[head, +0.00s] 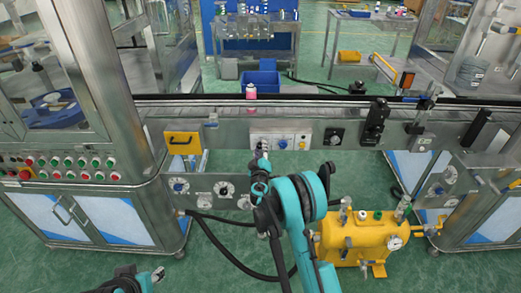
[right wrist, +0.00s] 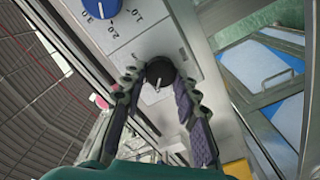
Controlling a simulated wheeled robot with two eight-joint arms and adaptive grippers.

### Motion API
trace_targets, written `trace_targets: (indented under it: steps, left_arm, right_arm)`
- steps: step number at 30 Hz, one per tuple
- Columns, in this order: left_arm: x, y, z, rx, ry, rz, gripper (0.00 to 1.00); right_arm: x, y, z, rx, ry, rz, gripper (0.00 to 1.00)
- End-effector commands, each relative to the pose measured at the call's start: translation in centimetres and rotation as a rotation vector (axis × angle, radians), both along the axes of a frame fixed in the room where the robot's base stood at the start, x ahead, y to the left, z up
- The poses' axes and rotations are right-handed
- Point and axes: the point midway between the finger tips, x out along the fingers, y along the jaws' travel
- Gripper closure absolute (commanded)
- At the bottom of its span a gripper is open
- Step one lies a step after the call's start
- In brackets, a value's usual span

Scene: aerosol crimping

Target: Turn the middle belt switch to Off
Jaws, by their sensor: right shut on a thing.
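The middle belt switch is a black rotary knob (right wrist: 158,72) with a pale pointer line, on a light grey control panel (right wrist: 135,45). In the right wrist view my right gripper (right wrist: 160,85) has its two dark padded fingers on either side of the knob and is shut on it. In the head view the right gripper (head: 262,152) reaches the left part of the panel (head: 280,134) and hides most of the knob. Which setting the pointer marks cannot be read. Part of my left arm's end (head: 140,280) shows at the lower left edge; its fingers are unclear.
A blue dial (right wrist: 90,3) with numbers sits beside the knob; it also shows in the head view (head: 283,143). A pink-topped can (head: 251,91) stands on the conveyor above the panel. A yellow tank (head: 360,238) stands at the lower right.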

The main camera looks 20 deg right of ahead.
Motion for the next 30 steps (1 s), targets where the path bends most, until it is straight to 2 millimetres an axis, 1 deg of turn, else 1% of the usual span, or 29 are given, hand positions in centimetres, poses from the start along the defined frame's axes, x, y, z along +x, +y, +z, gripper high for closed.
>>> trace_targets:
  steps: [7, 20, 21, 23, 24, 30]
  left_arm:
    - [0.00, 0.00, 0.00, 0.000, 0.000, 0.000, 0.60]
    - [0.00, 0.00, 0.00, 0.000, 0.000, 0.000, 0.60]
    - [0.00, 0.00, 0.00, 0.000, 0.000, 0.000, 0.60]
    - [0.00, 0.00, 0.00, 0.000, 0.000, 0.000, 0.60]
    - [0.00, 0.00, 0.00, 0.000, 0.000, 0.000, 0.60]
    - [0.00, 0.00, 0.00, 0.000, 0.000, 0.000, 0.60]
  right_arm:
    - [0.01, 0.05, -0.02, -0.058, 0.017, 0.000, 0.99]
    - [0.02, 0.06, -0.02, -0.068, 0.019, 0.001, 0.99]
    - [0.02, 0.06, -0.02, -0.068, 0.019, 0.001, 0.68]
    - [0.02, 0.06, -0.02, -0.068, 0.019, 0.001, 0.52]
    - [0.02, 0.06, -0.02, -0.068, 0.019, 0.001, 0.49]
    - [0.01, 0.04, -0.03, -0.067, 0.019, 0.000, 0.49]
